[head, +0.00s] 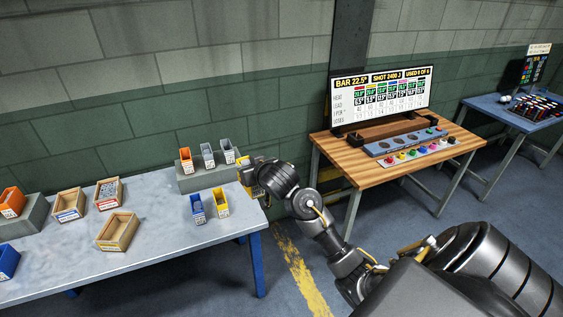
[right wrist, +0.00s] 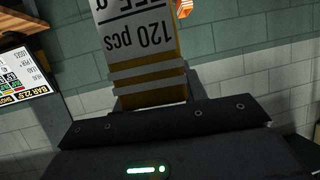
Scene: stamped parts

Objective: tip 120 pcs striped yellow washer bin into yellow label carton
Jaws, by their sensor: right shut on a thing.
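My right gripper (head: 252,176) is shut on a yellow bin (head: 243,181) near the right end of the table. In the right wrist view the striped yellow bin (right wrist: 150,94) has grey stripes and a white label reading "120 pcs", upside down in the picture. It is held clear of the table; its contents are hidden. Three open cartons stand at the left and middle of the table. The front carton (head: 131,231) looks empty, and its small label seems yellowish, though it is too small to be sure. My left gripper is not in view.
The other cartons (head: 69,202) (head: 117,186) stand behind it, one with grey parts inside. A blue bin (head: 197,206) and a yellow bin (head: 221,204) stand in front of a grey riser (head: 190,185) with several bins. Orange bin (head: 12,201) is far left. The table middle is clear.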

